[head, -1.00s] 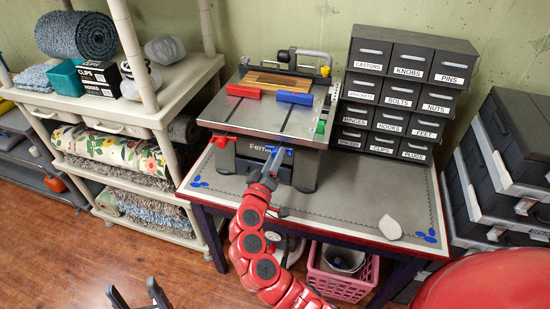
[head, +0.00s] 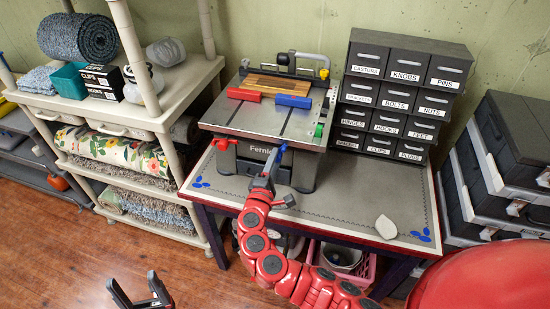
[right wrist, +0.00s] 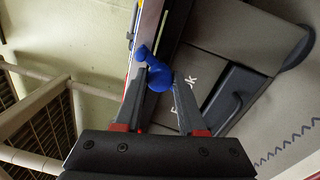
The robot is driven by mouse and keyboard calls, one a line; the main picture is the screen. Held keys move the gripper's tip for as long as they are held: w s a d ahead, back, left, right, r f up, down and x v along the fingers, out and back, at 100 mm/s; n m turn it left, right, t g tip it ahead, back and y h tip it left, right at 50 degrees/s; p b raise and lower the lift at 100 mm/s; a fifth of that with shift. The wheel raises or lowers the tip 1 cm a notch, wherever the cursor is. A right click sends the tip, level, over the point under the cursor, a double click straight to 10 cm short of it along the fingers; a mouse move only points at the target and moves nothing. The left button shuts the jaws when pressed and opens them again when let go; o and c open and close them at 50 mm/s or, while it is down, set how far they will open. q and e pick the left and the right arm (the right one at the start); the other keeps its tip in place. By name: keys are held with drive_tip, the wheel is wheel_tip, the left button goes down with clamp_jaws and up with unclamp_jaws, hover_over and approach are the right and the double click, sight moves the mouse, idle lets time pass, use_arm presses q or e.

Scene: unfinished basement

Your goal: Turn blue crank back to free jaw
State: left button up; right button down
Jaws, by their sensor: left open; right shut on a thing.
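The grey workbench vise (head: 250,125) stands on the bench, with a red jaw (head: 244,94) at left and a blue jaw (head: 293,101) at right. A strip of wood (head: 285,82) lies behind the jaws. The blue crank (head: 280,152) is on the front face; its blue knob (right wrist: 158,76) shows between the fingers in the right wrist view. My right gripper (head: 274,160) is shut on the blue crank, hiding part of it. A red crank (head: 222,143) is at the front left. My left gripper (head: 140,288) is open and empty, low over the floor.
A drawer cabinet (head: 403,92) stands right of the vise. A pale stone-like piece (head: 386,227) lies on the bench (head: 340,205) front. A pink basket (head: 343,264) is below. A shelf (head: 170,115) with rugs stands left; dark cases (head: 505,150) stand right.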

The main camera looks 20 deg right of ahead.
drive_tip(key=shift+n+p, duration=0.4)
drive_tip(key=shift+n, duration=0.7)
drive_tip(key=c, duration=0.5)
unclamp_jaws()
drive_tip(key=r+b+v, duration=0.1)
drive_tip(key=b+v, duration=0.3)
drive_tip(key=v, duration=1.3)
drive_tip(key=shift+s+f, duration=0.25)
drive_tip(key=shift+f, duration=0.2)
